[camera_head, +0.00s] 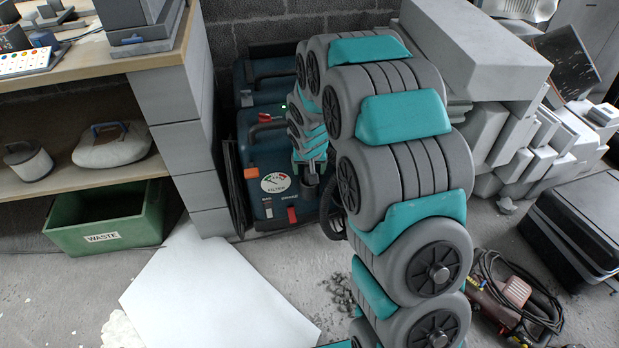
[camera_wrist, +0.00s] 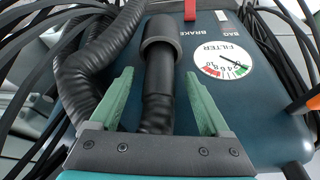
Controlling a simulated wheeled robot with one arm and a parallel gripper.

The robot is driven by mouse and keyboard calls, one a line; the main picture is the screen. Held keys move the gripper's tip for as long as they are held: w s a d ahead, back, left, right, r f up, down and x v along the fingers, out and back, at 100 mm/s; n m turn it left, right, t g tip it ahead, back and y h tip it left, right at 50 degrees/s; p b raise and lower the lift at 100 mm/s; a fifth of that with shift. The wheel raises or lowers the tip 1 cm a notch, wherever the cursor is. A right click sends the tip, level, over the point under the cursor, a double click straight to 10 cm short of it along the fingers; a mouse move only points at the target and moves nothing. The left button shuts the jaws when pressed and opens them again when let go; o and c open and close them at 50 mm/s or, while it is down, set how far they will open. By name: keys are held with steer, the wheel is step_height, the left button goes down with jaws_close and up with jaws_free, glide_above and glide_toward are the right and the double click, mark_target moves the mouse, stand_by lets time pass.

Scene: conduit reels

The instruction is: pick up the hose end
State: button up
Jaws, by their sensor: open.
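The hose end (camera_wrist: 160,42) is a dark grey cuff on a black ribbed hose, in the upper middle of the wrist view, in front of a blue machine. My gripper (camera_wrist: 163,88) has its two green fingers spread, one on each side of the hose. The hose lies between them and the cuff is a little beyond the fingertips. I cannot tell how far the fingers stand above the hose. In the head view my gripper (camera_head: 309,166) hangs in front of the blue machine (camera_head: 262,150), and my arm hides much of that area.
The machine has a round filter gauge (camera_head: 275,182). More thick ribbed hose (camera_wrist: 84,72) and thin black cables (camera_wrist: 25,40) crowd the left of the wrist view. A workbench (camera_head: 150,60) and a green waste bin (camera_head: 100,222) stand left. Black cases (camera_head: 585,225) lie right.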

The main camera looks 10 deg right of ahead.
steer(key=shift+x, duration=1.2)
jaws_close()
